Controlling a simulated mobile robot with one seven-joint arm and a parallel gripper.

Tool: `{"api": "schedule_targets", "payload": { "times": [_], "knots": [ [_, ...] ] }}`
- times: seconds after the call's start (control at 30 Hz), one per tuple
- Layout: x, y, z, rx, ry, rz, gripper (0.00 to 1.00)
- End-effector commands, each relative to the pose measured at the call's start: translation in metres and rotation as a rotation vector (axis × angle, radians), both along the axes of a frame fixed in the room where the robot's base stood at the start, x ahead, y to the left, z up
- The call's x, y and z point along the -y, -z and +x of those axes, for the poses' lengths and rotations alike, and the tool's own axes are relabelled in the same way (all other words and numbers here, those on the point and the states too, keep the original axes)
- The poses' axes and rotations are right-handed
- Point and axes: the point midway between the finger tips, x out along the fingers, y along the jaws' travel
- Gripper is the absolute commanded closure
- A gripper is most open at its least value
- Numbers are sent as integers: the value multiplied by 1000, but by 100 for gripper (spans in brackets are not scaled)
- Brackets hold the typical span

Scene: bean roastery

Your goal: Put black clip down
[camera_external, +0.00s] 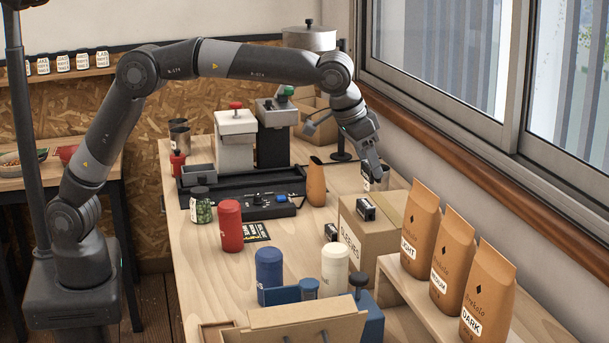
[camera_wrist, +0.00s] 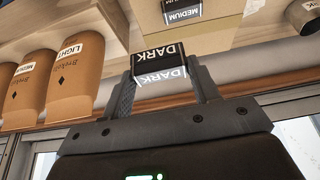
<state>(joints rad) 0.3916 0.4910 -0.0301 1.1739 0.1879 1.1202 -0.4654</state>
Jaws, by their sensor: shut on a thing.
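My gripper (camera_external: 375,173) is above the far end of the cardboard box (camera_external: 352,237), pointing down. In the wrist view, my gripper (camera_wrist: 163,80) is shut on a black clip (camera_wrist: 160,61) with a white DARK label. The held clip cannot be made out in the external view. A second black clip (camera_external: 366,210), labelled MEDIUM in the wrist view (camera_wrist: 181,9), sits on top of the box, apart from the held one. Another black clip (camera_external: 331,232) is beside the box on its left; its label is unreadable.
Kraft bags LIGHT (camera_external: 420,228), MEDIUM (camera_external: 453,258) and DARK (camera_external: 488,292) stand on a wooden riser (camera_external: 425,312). A metal cup (camera_external: 383,183) is behind the box. An orange-brown pitcher (camera_external: 316,183) and several canisters stand left of it. The window wall (camera_external: 480,180) bounds the right.

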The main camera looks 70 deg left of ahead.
Motion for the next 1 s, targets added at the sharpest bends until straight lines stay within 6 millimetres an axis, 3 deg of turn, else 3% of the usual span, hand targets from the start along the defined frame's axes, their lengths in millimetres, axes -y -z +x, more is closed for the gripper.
{"api": "schedule_targets", "payload": {
  "times": [0.3, 0.5, 0.73, 1.0],
  "knots": [
    [-51, 42, 47, -3, -6, 1, 66],
    [-75, 62, 70, -1, -3, 0, 66],
    [-81, 74, 76, -3, 0, 1, 66],
    [-81, 107, 76, -1, 0, 0, 66]
  ]
}}
